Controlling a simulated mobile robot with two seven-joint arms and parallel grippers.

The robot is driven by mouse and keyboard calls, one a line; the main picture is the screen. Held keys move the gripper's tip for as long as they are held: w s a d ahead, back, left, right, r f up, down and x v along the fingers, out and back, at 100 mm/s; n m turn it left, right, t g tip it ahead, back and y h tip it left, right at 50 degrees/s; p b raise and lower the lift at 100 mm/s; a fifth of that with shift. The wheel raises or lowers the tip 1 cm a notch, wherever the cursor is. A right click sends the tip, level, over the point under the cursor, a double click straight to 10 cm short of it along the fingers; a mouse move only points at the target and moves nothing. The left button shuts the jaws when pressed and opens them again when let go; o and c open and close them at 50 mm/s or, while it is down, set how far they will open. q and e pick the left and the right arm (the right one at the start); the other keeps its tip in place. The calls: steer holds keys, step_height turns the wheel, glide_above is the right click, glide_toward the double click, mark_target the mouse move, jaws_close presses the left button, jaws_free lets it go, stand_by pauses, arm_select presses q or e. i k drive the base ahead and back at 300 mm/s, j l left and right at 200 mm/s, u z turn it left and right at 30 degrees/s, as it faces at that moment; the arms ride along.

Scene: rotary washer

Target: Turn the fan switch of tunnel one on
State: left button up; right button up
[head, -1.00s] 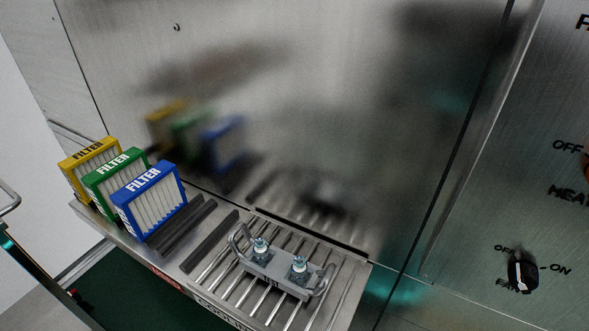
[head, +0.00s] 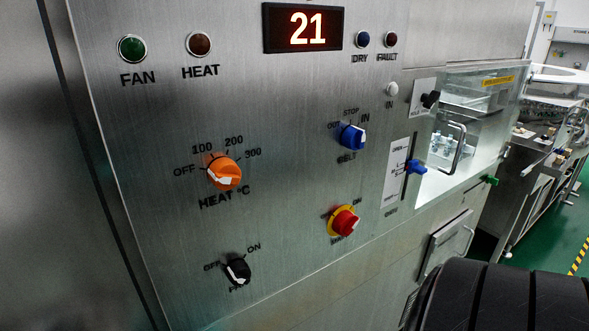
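The fan switch (head: 237,271) is a black rotary knob low on the steel control panel (head: 290,130), at the lower left of the head view. OFF is printed at its left and ON at its upper right. It has a white mark, but I cannot tell for sure which setting it points to. The FAN lamp (head: 132,48) at the panel's upper left is green and looks unlit. Neither of my grippers shows, and nothing touches the switch.
Above the switch is the orange heat knob (head: 224,173). The display (head: 303,27) reads 21. A clear-fronted chamber (head: 465,125) stands at the right.

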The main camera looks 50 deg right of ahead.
mark_target(238, 272)
steer(key=z, duration=1.6)
